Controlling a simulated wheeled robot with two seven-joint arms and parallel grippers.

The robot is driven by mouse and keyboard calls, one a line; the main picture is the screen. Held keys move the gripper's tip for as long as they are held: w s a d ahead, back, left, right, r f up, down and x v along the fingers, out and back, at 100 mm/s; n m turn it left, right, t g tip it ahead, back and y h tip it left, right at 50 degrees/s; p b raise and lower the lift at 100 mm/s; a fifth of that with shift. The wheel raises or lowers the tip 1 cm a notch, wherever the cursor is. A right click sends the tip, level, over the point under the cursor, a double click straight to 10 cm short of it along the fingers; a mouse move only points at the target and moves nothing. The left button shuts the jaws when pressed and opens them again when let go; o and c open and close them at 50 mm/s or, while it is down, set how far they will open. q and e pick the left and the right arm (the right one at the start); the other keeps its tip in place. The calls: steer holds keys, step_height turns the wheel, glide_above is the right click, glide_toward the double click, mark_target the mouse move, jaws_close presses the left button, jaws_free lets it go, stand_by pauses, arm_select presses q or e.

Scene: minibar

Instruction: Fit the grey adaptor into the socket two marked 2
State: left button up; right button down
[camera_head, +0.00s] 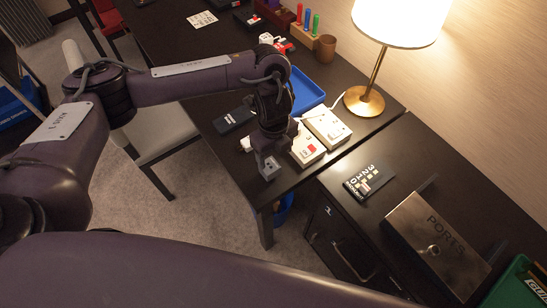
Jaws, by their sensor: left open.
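The grey adaptor (269,169) appears as a small grey block with dark holes at the near edge of the dark table, right below my left gripper (272,148). The gripper points down and is open; whether its fingers touch the block is hidden by the wrist. A white socket box with a red switch (308,151) sits just right of the gripper. A second white socket box (328,126) stands behind it, with a white cable. The gripper partly hides the nearer box. I cannot read a number 2 on either box. My right gripper is not in view.
A blue tray (307,92) and a brass lamp (365,99) stand behind the sockets. A dark box (233,120) lies left of the gripper. On the right cabinet are a numbered black panel (369,180), a metal PORTS box (438,243) and a green crate (517,287).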

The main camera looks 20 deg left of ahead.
mark_target(269, 166)
arm_select(q)
steer(key=shift+s+a, duration=0.1)
steer(key=shift+a, duration=0.3)
steer(key=f, duration=0.2)
steer(key=shift+s+f+b, duration=0.3)
steer(key=shift+b, duration=0.1)
steer(key=f, duration=0.2)
steer(key=f+p, duration=0.1)
steer(key=shift+s+a+f, duration=0.15)
steer(key=shift+a+f, duration=0.05)
steer(key=shift+a, duration=0.05)
steer(key=shift+f, duration=0.6)
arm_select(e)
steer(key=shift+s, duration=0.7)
arm_select(q)
steer(key=c, duration=1.1)
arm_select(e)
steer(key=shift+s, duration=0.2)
